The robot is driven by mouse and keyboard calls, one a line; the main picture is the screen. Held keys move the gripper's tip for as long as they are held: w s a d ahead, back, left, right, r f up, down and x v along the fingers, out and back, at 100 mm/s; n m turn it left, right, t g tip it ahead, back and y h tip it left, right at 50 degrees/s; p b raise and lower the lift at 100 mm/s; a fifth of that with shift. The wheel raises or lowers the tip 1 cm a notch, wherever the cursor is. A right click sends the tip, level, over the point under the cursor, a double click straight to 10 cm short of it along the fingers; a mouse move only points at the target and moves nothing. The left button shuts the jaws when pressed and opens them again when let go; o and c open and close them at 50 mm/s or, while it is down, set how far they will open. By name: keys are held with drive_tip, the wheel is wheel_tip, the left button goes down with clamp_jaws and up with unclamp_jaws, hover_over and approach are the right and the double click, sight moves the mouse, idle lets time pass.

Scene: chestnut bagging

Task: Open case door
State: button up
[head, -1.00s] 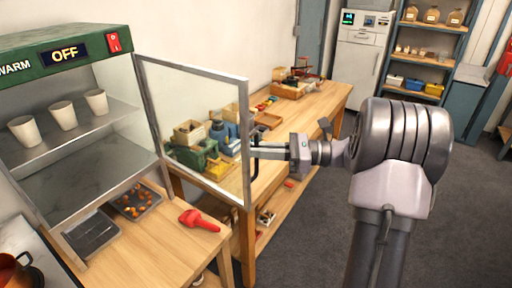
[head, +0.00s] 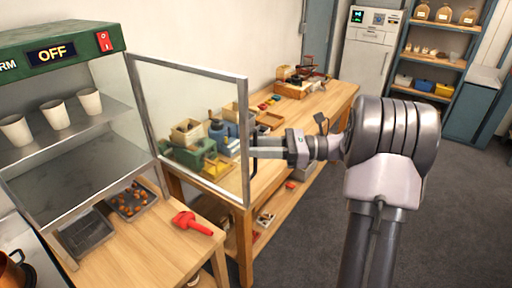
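The warming case (head: 58,42) stands at the left with a green top, an "OFF" display and a red switch. Its glass door (head: 198,75) has a metal frame and is swung open, standing out from the case's right side. The shelf inside holds three white cups (head: 56,114). My gripper (head: 256,154) is at the door's free edge, by the dark handle (head: 253,158). The fingertips are small here, and I cannot tell whether they close on the handle.
A long workbench (head: 318,108) with tools stands behind the door. Grey floor (head: 310,245) is clear at the right.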

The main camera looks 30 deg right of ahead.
drive_tip(key=shift+s+d, duration=0.1)
drive_tip(key=shift+d, duration=0.1)
drive_tip(key=p+v, duration=0.3)
drive_tip(key=v, duration=1.4)
drive_tip(key=shift+s+f, duration=0.1)
drive_tip(key=s+a+f+n+g+h+b, duration=0.35)
drive_tip(key=a+n+g, duration=0.2)
drive_tip(key=a, duration=0.85)
drive_tip(key=s+a+f+n+g+h+b, duration=0.2)
drive_tip(key=a+n+g+h+b, duration=0.3)
drive_tip(key=a, duration=0.8)
drive_tip(key=s+a+f+n+t+h+b, duration=0.3)
drive_tip(key=s+a+f+n+t+h, duration=0.2)
drive_tip(key=s+a+f+n+t, duration=0.1)
drive_tip(key=s+a+n+t, duration=0.1)
drive_tip(key=s+n, duration=0.1)
drive_tip(key=n, duration=0.1)
drive_tip(key=shift+f, duration=0.35)
